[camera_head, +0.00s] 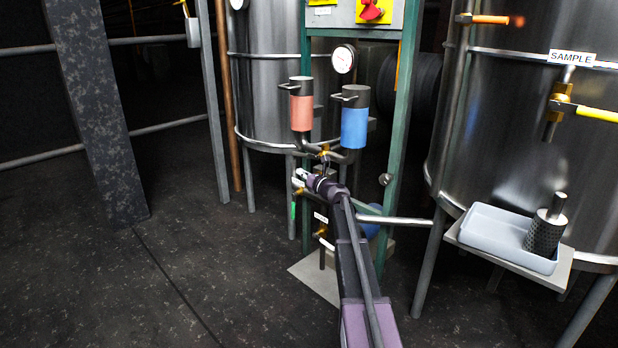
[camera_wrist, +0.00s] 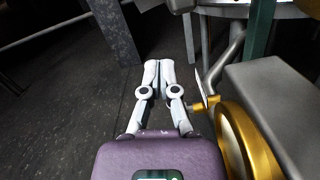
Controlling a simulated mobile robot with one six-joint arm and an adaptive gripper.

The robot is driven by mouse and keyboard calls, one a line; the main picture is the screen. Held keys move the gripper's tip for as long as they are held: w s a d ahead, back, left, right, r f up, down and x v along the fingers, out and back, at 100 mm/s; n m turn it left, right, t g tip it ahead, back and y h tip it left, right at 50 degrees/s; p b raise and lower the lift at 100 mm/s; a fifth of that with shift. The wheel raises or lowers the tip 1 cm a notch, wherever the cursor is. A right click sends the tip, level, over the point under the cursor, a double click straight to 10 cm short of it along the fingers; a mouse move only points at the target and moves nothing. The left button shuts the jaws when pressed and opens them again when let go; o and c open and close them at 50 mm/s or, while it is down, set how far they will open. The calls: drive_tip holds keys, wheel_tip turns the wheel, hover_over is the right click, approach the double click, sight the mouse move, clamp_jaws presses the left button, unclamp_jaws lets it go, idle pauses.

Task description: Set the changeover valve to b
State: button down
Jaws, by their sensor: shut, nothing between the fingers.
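A brass valve fitting (camera_head: 325,152) sits on the pipework below a red canister (camera_head: 301,110) and a blue canister (camera_head: 354,127); I take it for the changeover valve. My arm partly covers the pipes there, and its position marks are not readable. My gripper (camera_head: 299,177) is just below and left of this fitting in the head view. In the wrist view my gripper (camera_wrist: 158,64) has its fingertips together with nothing between them. A brass stem (camera_wrist: 206,103) with a thin pale plate stands right of the fingers, apart from the fingertips.
A large gold ring (camera_wrist: 232,140) and a grey block (camera_wrist: 275,100) are close on the right in the wrist view. A green frame (camera_head: 399,125) stands beside the canisters. A grey tray (camera_head: 490,236) sits by the right tank (camera_head: 510,120). The floor at left is clear.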

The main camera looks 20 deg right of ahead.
sight(304, 155)
drive_tip(key=shift+w+d+r+p, duration=0.1)
drive_tip(key=shift+w+r+p, duration=0.05)
drive_tip(key=shift+r+p, duration=0.7)
drive_tip(key=shift+w+d+r+p, duration=0.1)
drive_tip(key=shift+r+p, duration=0.5)
drive_tip(key=shift+r, duration=0.35)
drive_tip(key=shift+w+d+r+p, duration=0.1)
drive_tip(key=shift+w+r+p, duration=0.05)
drive_tip(key=shift+r+p, duration=0.55)
drive_tip(key=shift+w+r, duration=0.1)
drive_tip(key=shift+w, duration=0.25)
